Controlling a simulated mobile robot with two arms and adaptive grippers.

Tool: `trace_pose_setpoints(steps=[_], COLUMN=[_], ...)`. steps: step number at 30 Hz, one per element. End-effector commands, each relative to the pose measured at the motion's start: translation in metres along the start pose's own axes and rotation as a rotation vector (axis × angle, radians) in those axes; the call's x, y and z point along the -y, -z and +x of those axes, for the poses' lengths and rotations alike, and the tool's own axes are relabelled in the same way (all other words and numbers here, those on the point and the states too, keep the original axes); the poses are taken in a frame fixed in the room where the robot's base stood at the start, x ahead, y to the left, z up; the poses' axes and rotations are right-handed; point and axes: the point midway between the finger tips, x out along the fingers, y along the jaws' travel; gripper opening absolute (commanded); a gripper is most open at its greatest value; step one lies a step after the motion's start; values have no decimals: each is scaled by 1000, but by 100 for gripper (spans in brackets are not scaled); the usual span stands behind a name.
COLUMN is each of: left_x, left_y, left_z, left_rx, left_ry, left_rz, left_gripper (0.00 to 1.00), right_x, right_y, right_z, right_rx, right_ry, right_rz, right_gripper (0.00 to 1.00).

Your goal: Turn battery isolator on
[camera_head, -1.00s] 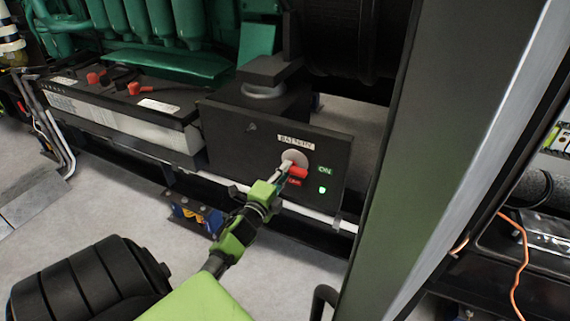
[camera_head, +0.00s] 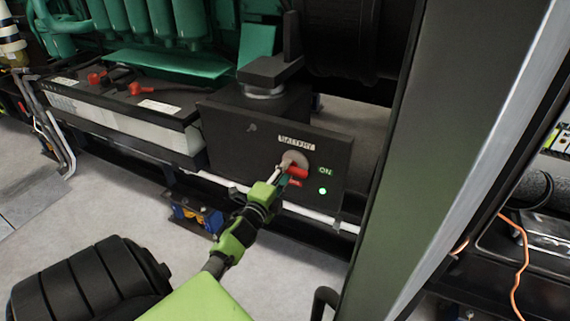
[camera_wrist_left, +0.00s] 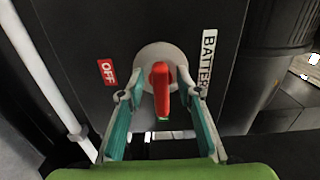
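The battery isolator has a red handle (camera_head: 298,171) on a round light disc (camera_head: 294,159) in a black panel (camera_head: 235,145). The handle points right, towards the green ON label (camera_head: 325,171); the red OFF label (camera_head: 294,183) is below it. A green lamp (camera_head: 322,190) is lit under ON. My left gripper (camera_head: 281,173) is at the handle. In the left wrist view, the red handle (camera_wrist_left: 161,88) stands between the spread teal fingers (camera_wrist_left: 161,105), with visible gaps on both sides. The OFF label (camera_wrist_left: 107,72) is left of the disc there. My right gripper is not in view.
A battery (camera_head: 125,125) with red terminals stands left of the panel. A green engine (camera_head: 165,65) is behind. A thick dark post (camera_head: 445,160) rises close on the right. An orange cable (camera_head: 522,250) hangs beyond it. Grey floor (camera_head: 110,210) is open at left.

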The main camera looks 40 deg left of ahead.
Motion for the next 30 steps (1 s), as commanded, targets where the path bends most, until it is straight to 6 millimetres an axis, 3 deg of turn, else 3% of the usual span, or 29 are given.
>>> trace_pose_setpoints(steps=[5,18,24,30], left_x=[-2,-1,0,0], left_y=[0,0,0,0], left_z=[-16,-103,-119,-120], left_rx=[-1,2,1,1], left_ry=[-2,-3,0,0], left_rz=[1,-1,-1,-1], left_gripper=[32,32,32,32], right_x=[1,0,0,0], right_y=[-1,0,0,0], right_z=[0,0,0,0], right_rx=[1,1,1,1], right_ry=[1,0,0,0], right_rz=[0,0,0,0], right_gripper=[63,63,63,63])
